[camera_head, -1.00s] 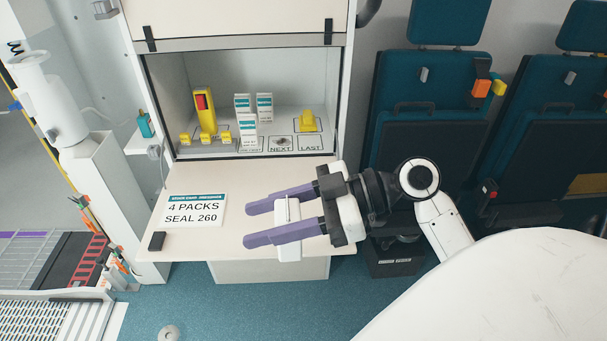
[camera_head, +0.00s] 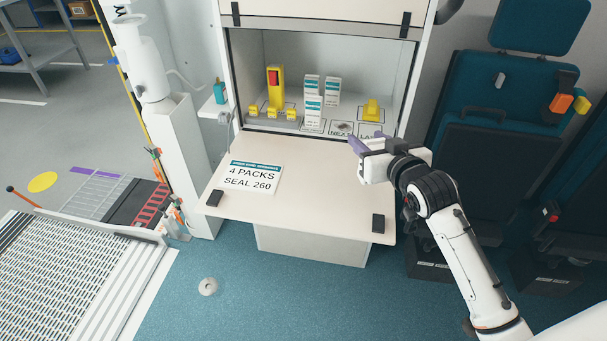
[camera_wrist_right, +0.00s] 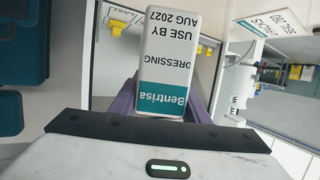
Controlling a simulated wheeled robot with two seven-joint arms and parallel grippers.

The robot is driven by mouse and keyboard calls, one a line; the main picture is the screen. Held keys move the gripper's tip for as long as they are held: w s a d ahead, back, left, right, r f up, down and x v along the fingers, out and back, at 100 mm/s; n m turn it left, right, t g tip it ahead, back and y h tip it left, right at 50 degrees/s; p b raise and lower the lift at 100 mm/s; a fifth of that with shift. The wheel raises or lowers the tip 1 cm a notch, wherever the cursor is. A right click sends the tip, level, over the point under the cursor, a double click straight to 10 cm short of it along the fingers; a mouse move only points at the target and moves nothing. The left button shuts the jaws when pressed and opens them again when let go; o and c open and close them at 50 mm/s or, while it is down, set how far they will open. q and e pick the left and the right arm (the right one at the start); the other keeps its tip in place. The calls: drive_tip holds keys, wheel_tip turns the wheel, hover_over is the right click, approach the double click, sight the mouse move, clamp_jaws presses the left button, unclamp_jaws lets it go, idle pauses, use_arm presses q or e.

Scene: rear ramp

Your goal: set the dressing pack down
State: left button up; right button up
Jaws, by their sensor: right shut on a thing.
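My right gripper (camera_head: 357,147) is in front of the open cabinet's right part, by the places marked NEXT (camera_head: 343,127) and LAST. In the right wrist view it is shut on a white dressing pack (camera_wrist_right: 166,65) with a teal band, its print upside down. The purple fingers show behind the pack. In the head view I cannot make out the held pack. Three similar packs stand in the cabinet: two at the back (camera_head: 312,86) (camera_head: 333,88) and one in front of them (camera_head: 314,111). My left gripper is not in view.
A yellow holder (camera_head: 371,110) stands behind LAST, and a yellow device (camera_head: 275,85) with smaller yellow pieces is at left. The cream worktop (camera_head: 320,185) carries a "4 PACKS SEAL 260" card (camera_head: 253,176) and two dark blocks (camera_head: 214,198) (camera_head: 378,223). Its middle is clear.

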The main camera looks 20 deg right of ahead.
drive_tip(key=shift+w+d+r, duration=0.15)
drive_tip(key=shift+w+r, duration=0.2)
drive_tip(key=shift+h, duration=0.3)
wheel_tip(320, 180, down, 10)
drive_tip(key=shift+r+b, duration=0.15)
drive_tip(key=shift+b, duration=0.4)
drive_tip(key=shift+d, duration=0.1)
drive_tip(key=o, duration=1.1)
drive_tip(key=v, duration=1.2)
drive_tip(key=shift+p, duration=0.3)
drive_tip(key=shift+w+r, duration=0.1)
